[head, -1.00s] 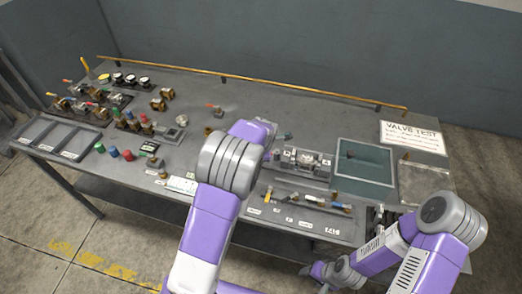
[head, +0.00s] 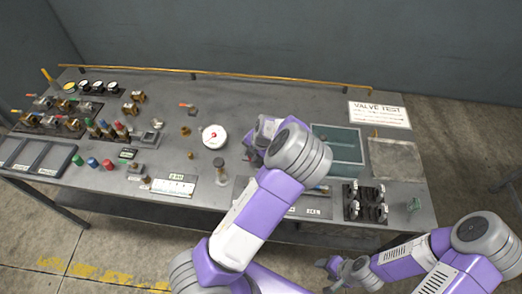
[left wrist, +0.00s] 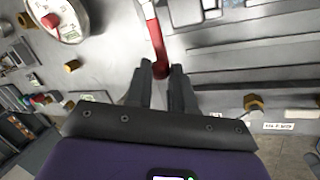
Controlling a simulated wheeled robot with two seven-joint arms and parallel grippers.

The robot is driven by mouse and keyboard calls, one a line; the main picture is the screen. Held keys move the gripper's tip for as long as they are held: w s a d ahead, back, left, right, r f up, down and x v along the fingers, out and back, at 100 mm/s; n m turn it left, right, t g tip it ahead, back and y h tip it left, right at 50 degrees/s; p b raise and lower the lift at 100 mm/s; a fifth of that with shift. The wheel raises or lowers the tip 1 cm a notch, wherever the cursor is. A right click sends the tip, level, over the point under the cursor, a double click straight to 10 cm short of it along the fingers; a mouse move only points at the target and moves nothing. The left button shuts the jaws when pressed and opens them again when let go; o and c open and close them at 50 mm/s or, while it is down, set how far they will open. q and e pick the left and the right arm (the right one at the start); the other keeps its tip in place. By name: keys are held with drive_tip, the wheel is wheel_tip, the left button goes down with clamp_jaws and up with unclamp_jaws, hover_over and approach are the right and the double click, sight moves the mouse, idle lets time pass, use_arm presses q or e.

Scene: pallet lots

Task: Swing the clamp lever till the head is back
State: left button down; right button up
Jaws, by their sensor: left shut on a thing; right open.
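The clamp lever's red handle (left wrist: 156,42) shows in the left wrist view, running down to its lower end between my left fingertips. My left gripper (left wrist: 161,70) is shut on that end. A bright metal fixture (left wrist: 190,10) lies beside the lever at the top edge; the clamp head cannot be made out. In the head view my left gripper (head: 255,148) is over the middle of the bench, and my left arm hides the lever and most of the clamp. My right gripper (head: 328,264) is open and empty, low in front of the bench edge.
A teal-lined tray (head: 338,143), a VALVE TEST sign (head: 379,114) and black toggle clamps (head: 365,203) are to the right. A brass rail (head: 230,75) runs along the back.

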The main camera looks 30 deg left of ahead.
use_arm(q)
drive_tip(key=shift+d+f, duration=0.1)
drive_tip(key=shift+d, duration=0.05)
idle(0.3)
drive_tip(key=c, duration=1)
unclamp_jaws()
drive_tip(key=shift+o, duration=0.2)
drive_tip(key=p+v, duration=0.1)
drive_tip(key=v, duration=0.6)
drive_tip(key=shift+r, duration=0.3)
drive_tip(key=shift+w, duration=0.1)
